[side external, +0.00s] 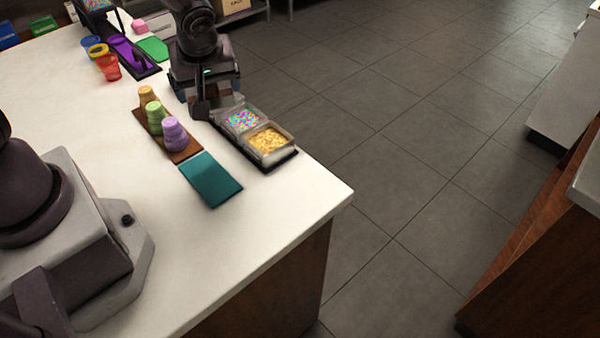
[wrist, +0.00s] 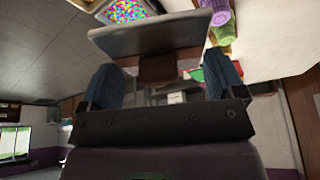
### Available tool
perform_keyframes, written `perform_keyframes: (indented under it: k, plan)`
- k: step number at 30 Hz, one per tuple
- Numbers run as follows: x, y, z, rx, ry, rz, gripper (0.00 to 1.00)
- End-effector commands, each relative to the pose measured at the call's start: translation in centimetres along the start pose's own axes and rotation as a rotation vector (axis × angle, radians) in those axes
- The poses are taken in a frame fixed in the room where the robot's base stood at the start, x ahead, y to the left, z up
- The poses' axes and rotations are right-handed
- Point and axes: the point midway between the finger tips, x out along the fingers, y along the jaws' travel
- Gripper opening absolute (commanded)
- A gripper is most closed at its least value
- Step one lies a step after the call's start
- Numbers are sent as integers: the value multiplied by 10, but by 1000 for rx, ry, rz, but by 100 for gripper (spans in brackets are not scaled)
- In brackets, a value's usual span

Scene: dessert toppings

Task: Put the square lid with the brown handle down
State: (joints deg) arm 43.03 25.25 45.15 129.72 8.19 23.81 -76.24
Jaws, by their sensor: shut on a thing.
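The square lid (wrist: 140,38) is a grey plate seen edge-on in the wrist view, with a brown handle (wrist: 158,70). My gripper (wrist: 163,82) is shut on the handle, one finger on each side. In the side view my gripper (side external: 202,108) is by the far end of a dark tray (side external: 283,163), and the lid is hard to make out there. The tray holds an open container of colourful sprinkles (side external: 243,120) and one of golden topping (side external: 267,141). The sprinkles also show beyond the lid in the wrist view (wrist: 125,10). I cannot tell whether the lid touches anything.
A brown board (side external: 188,154) with yellow, green and purple cup stacks (side external: 156,118) stands left of the tray. A teal mat (side external: 210,180) lies nearer the front. Red and yellow cups (side external: 107,65) stand farther back. The counter's front right corner is bare.

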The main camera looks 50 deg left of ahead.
Motion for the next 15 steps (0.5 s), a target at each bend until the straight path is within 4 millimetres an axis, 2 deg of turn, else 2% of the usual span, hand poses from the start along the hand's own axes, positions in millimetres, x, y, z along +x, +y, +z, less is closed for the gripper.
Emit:
perform_keyframes:
  k: [1,3,9,11,15]
  plan:
    - [-6,8,24,51,0,19,65]
    - [-12,13,50,93,0,36,65]
    - [-26,12,108,145,0,59,65]
    - [-28,9,119,136,0,55,65]
    - [-27,4,125,82,0,34,65]
